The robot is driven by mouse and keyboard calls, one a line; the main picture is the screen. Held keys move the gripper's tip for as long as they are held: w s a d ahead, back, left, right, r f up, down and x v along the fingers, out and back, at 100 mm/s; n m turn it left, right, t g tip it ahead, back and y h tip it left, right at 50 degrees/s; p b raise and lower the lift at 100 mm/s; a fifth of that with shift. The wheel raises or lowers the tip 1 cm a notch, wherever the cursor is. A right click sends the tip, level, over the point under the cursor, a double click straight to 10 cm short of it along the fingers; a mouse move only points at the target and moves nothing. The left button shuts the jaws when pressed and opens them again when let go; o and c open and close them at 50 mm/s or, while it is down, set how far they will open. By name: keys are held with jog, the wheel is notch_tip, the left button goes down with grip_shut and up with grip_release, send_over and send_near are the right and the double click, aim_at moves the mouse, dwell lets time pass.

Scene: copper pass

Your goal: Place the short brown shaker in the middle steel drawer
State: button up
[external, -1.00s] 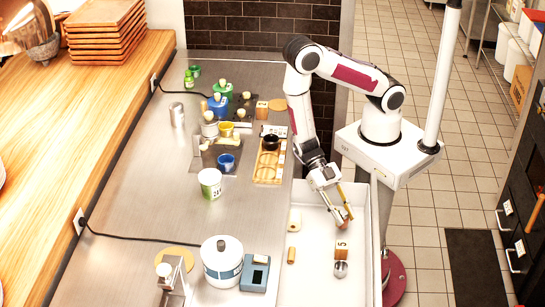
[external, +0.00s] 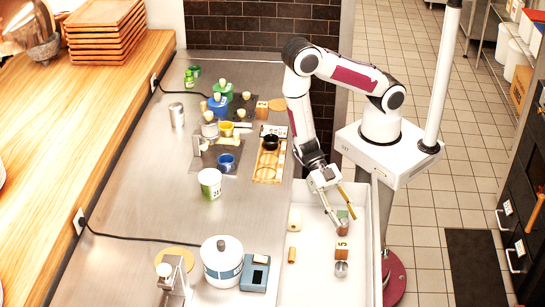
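A pale, shallow open drawer (external: 316,286) lies below my arm, at the right edge of the steel counter. A small brown piece with a dark greenish top (external: 343,226), apparently the short brown shaker, is in the drawer under my gripper.
The drawer also holds a pale block (external: 294,220), a small tan cylinder (external: 292,254) and a round metal item (external: 341,269). Its front part is clear. On the counter stand a white-green tub (external: 210,184), a large white jar (external: 222,262) and a wooden rack (external: 268,165).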

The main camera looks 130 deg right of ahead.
jog(key=shift+d+f, duration=0.1)
jog(key=shift+f, duration=0.35)
jog(key=shift+r, duration=0.35)
jog(key=shift+d+r, duration=0.2)
jog(key=shift+r, duration=0.05)
jog(key=d+r, duration=0.4)
jog(key=r, duration=0.5)
jog(key=shift+s+r, duration=0.2)
jog(key=shift+s, duration=0.2)
dwell(0.7)
